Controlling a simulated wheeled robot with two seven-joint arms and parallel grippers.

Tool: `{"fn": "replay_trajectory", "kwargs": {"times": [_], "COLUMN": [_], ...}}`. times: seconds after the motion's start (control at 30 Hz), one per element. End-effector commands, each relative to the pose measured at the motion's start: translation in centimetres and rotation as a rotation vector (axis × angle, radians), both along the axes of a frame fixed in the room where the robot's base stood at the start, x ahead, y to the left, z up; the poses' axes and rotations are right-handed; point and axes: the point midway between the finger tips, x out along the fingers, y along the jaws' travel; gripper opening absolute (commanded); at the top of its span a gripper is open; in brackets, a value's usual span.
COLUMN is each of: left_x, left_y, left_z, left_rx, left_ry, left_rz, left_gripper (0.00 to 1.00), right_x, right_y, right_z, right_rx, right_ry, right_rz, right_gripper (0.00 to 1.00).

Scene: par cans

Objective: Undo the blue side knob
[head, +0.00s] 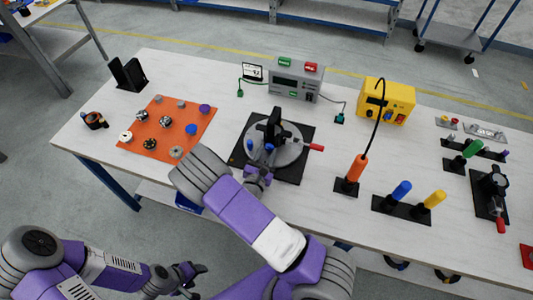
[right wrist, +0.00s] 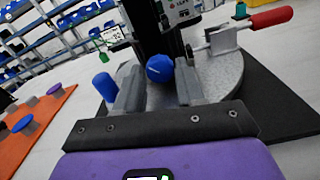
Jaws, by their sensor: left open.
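The blue side knob (right wrist: 160,68) is a round ball on the dark upright of a device on a grey round plate (right wrist: 222,80). In the head view the knob (head: 268,147) is small, just beyond my right gripper (head: 261,165). In the right wrist view, my right gripper (right wrist: 159,78) is open, with one finger on each side of the knob. A gap shows beside the knob, and I cannot tell whether either finger touches it. My left gripper (head: 190,277) is open and empty, low in front of the table, away from the device.
A blue peg (right wrist: 105,86) stands left of the fingers, and a red-handled clamp (right wrist: 270,18) is at the right. An orange mat (head: 150,120) with several knobs lies left. A grey meter (head: 296,82) and yellow box (head: 388,102) stand behind.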

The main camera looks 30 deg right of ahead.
Motion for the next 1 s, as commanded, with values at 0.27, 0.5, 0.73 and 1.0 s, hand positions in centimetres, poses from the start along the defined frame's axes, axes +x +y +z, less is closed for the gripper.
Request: {"fn": "replay_trajectory", "kwargs": {"times": [0.27,0.5,0.73,1.0], "left_x": [0.0,0.0,0.0,0.0], "left_y": [0.0,0.0,0.0,0.0], "left_z": [0.0,2.4,4.7,5.0], "left_rx": [0.0,0.0,0.0,0.0], "left_ry": [0.0,0.0,0.0,0.0], "left_rz": [0.0,0.0,0.0,0.0], "left_gripper": [0.59,0.59,0.59,0.59], "right_x": [0.0,0.0,0.0,0.0], "right_y": [0.0,0.0,0.0,0.0], "right_z": [0.0,0.4,0.3,0.0], "right_rx": [0.0,-0.108,-0.273,-0.324], "right_ry": [0.001,0.129,0.321,0.382], "right_rz": [0.0,0.001,0.001,-0.001], "right_gripper": [0.02,0.02,0.02,0.02]}}
